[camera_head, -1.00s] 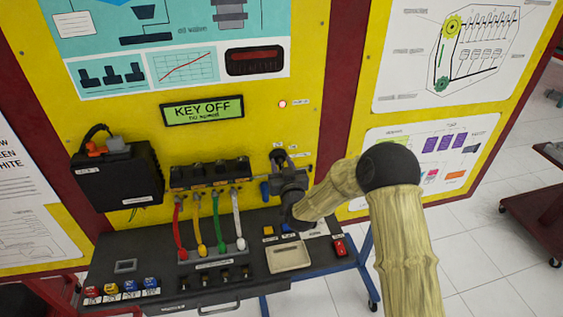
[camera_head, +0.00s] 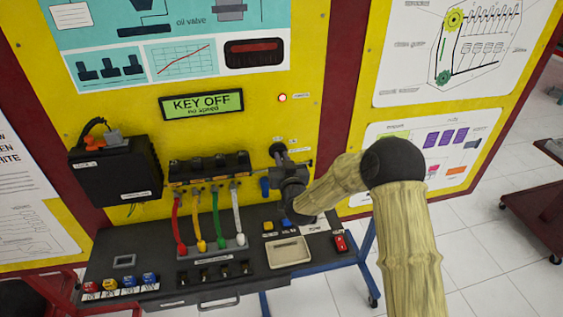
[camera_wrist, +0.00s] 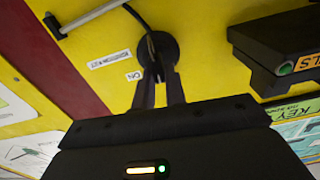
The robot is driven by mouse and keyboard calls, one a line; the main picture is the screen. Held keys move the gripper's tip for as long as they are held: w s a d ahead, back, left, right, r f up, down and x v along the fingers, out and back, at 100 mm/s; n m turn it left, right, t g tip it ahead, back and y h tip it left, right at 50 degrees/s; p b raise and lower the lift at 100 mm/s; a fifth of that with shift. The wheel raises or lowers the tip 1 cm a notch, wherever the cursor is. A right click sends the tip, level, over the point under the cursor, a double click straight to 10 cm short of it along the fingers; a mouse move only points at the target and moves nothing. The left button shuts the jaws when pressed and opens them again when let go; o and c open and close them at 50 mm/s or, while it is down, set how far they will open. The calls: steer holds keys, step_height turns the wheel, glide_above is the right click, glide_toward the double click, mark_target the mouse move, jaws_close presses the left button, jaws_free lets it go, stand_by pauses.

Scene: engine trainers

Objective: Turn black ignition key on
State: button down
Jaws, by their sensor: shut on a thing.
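The black ignition key (camera_wrist: 151,43) stands in a round black ignition switch (camera_wrist: 168,48) on the yellow panel. The wrist view shows my gripper (camera_wrist: 157,72) shut on the key, with its two fingertips close together at the switch face. The fingers hide part of the key. In the head view my gripper (camera_head: 283,164) is at the panel, just right of the row of coloured cables, and covers most of the switch. The display (camera_head: 202,104) reads "KEY OFF" with "no speed" under it. An "ON" label (camera_wrist: 133,76) is beside the switch.
A black box (camera_head: 116,171) is mounted at the left. Red, yellow, green and white cables (camera_head: 236,216) hang close left of my gripper. A dark shelf (camera_head: 215,270) with buttons and a beige tray (camera_head: 289,252) lies below. A metal rod (camera_wrist: 92,17) sticks out near the switch.

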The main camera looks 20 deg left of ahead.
steer(key=shift+w+d+f+m+b, duration=0.1)
steer(key=shift+d+f+m+b, duration=0.05)
steer(key=shift+m+b, duration=2.05)
steer(key=shift+w+d+f+m+b, duration=0.1)
steer(key=shift+d+f+m+b, duration=0.1)
steer(key=shift+m+b, duration=1.95)
steer(key=shift+w+d+f+m+b, duration=0.15)
steer(key=shift+m+b, duration=1)
steer(key=shift+b, duration=2)
steer(key=shift+s+a, duration=0.1)
steer(key=c, duration=1.4)
jaws_free()
steer(key=shift+r, duration=0.15)
steer(key=shift+c, duration=0.2)
